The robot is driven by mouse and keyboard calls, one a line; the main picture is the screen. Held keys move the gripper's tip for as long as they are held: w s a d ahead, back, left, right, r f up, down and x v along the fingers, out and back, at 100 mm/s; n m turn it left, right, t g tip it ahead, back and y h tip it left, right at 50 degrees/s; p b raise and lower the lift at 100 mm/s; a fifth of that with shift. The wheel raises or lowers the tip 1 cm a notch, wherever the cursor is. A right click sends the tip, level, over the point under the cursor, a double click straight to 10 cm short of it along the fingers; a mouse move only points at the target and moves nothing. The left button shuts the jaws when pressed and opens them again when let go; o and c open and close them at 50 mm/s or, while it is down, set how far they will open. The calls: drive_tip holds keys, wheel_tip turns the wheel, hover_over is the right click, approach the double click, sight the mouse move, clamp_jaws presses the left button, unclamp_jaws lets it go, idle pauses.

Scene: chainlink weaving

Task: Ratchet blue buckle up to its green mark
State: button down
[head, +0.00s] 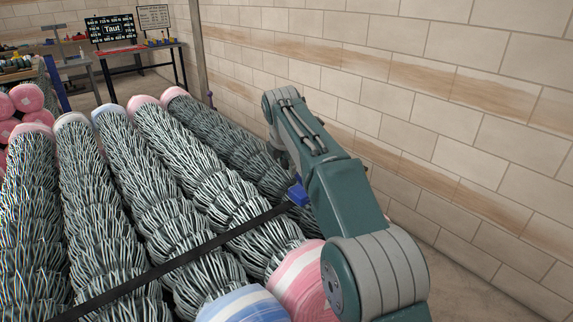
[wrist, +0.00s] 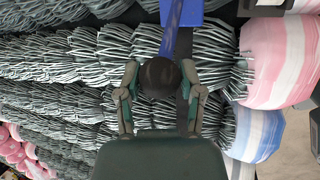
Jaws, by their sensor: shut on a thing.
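The blue buckle (head: 298,195) sits on the black strap (head: 170,264) at the right edge of the row of mesh rolls, beside my arm. In the wrist view the buckle's blue body (wrist: 184,12) is at the top edge, and a blue lever (wrist: 170,42) runs from it to a dark round knob (wrist: 160,77). My gripper (wrist: 160,92) is shut on this knob, one finger on each side. My arm hides the gripper in the head view. I cannot make out a green mark in either view.
Wire mesh rolls (head: 150,185) with pink, white and blue end wraps lie side by side under the strap. A brick wall (head: 450,100) stands close on the right. At the back, a dark screen (head: 111,30) reads "Taut" above a workbench (head: 140,50).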

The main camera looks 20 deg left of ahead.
drive_tip(key=shift+w+f, duration=0.1)
drive_tip(key=shift+c, duration=1.1)
unclamp_jaws()
drive_tip(key=shift+a, duration=0.1)
drive_tip(key=v, duration=1.1)
drive_tip(key=shift+r, duration=0.4)
